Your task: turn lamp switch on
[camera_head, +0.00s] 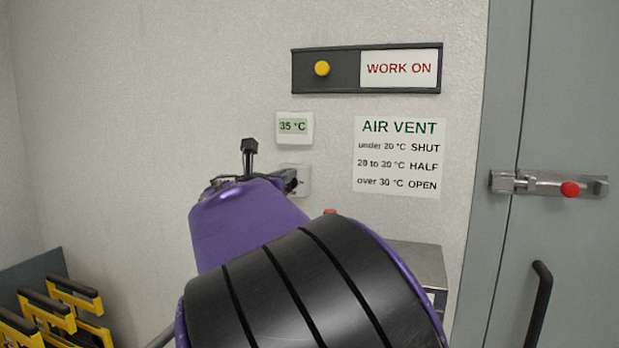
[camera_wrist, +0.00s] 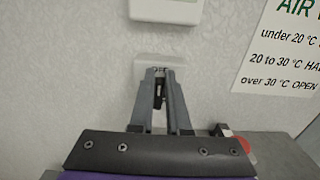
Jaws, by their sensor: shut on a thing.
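The lamp switch is a small white wall plate (camera_head: 303,180) below the temperature display, partly hidden behind my arm in the head view. In the wrist view its plate (camera_wrist: 145,64) is straight ahead, with small dark lettering that seems to read OFF just above my fingertips. My gripper (camera_wrist: 160,76) is at the plate, its two grey fingers closed together on the switch's lever. A dark part shows between the fingers, but the fingertips hide most of the lever and its exact position. In the head view my arm hides most of the gripper.
A white display (camera_head: 294,127) reading 35 °C is just above. An AIR VENT sign (camera_head: 399,157) and a WORK ON panel (camera_head: 367,68) are on the wall. A grey box (camera_head: 420,262) is below right; a latched grey door (camera_head: 570,90) stands right. Yellow-black racks (camera_head: 75,300) are lower left.

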